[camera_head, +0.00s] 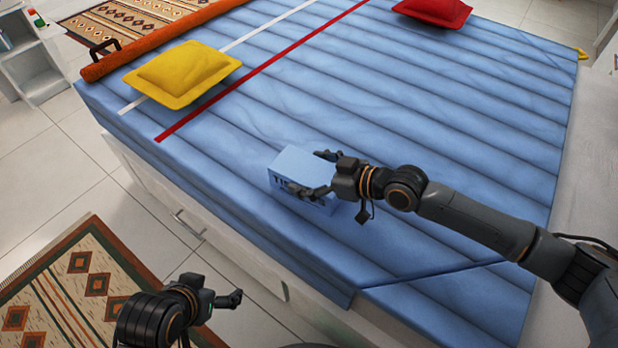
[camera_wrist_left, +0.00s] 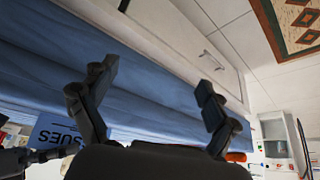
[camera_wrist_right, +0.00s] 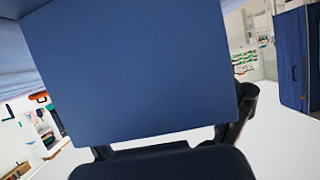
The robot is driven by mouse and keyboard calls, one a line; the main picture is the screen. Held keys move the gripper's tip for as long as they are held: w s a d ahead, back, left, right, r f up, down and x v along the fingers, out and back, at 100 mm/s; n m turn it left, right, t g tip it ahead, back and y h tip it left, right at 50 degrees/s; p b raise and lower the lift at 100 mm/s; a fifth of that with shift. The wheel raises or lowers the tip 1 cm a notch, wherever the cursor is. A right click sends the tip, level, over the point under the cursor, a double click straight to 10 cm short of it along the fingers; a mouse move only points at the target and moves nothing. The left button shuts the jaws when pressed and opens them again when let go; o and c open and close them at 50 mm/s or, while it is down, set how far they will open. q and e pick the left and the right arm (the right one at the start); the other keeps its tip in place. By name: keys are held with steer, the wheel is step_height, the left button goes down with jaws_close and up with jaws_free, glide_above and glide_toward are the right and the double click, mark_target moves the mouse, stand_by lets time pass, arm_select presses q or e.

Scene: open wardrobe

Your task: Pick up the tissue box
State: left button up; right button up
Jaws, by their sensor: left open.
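The tissue box (camera_head: 291,168) is a light blue box with dark lettering, on the blue mattress near its front edge. My right gripper (camera_head: 318,174) is at the box, with one finger at its far side and one in front of its lettered side. In the right wrist view the box (camera_wrist_right: 130,70) fills most of the picture between the fingers; one finger is largely hidden. Whether the fingers press on it is unclear. My left gripper (camera_head: 222,291) is open and empty, low in front of the bed. The left wrist view shows part of the box (camera_wrist_left: 52,132).
The mattress (camera_head: 440,120) carries a yellow cushion (camera_head: 182,72), a red cushion (camera_head: 434,10) and an orange roll (camera_head: 150,40). Drawers with a handle (camera_head: 188,224) are under it. A patterned rug (camera_head: 70,290) lies on the tiled floor at the left.

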steer(key=c, duration=0.8)
steer(key=shift+r, duration=0.1)
steer(key=shift+c, duration=0.2)
